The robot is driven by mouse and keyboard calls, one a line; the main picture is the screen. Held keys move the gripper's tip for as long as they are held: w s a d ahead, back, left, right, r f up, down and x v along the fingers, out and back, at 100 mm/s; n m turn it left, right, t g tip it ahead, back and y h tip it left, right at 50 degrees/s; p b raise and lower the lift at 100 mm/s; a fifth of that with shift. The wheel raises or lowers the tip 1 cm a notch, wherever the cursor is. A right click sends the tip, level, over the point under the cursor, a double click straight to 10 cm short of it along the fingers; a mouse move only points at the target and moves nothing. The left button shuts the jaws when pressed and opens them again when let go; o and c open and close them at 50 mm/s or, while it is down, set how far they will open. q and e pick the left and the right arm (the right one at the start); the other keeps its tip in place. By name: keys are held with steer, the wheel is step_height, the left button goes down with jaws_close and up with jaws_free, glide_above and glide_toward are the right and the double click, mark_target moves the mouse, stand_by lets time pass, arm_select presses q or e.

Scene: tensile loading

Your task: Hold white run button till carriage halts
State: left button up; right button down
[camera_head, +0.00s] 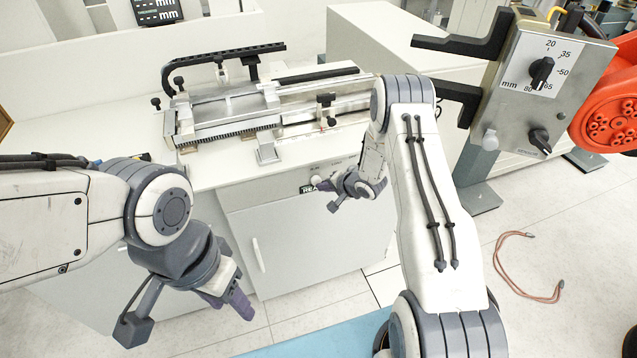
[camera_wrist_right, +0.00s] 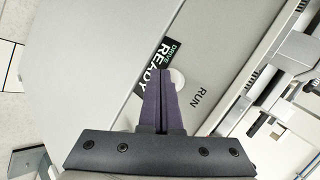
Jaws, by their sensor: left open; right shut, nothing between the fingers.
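The white run button (camera_wrist_right: 178,78) sits beside the printed word RUN on the grey panel in the right wrist view, partly hidden behind my finger. In the head view it shows as a small pale knob (camera_head: 316,180) by my right gripper (camera_head: 326,187). My right gripper is shut and empty, its fingertips (camera_wrist_right: 160,76) over or right beside the button; I cannot tell whether they touch it. The tensile machine (camera_head: 225,115) with its rails and carriage lies on the cabinet top. My left gripper (camera_head: 231,297) is open and empty, low in front of the cabinet.
A black label reading DRIVE READY (camera_wrist_right: 156,66) lies beside the button. A readout in mm (camera_head: 158,10) stands at the back. A grey control box with dials (camera_head: 545,75) and an orange reel (camera_head: 610,115) are at right. A reddish cable (camera_head: 520,285) lies on the floor.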

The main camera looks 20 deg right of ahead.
steer(key=shift+w, duration=0.45)
stand_by(1.7)
steer(key=shift+s, duration=0.1)
stand_by(4.8)
steer(key=shift+s+p, duration=0.3)
steer(key=shift+s, duration=0.55)
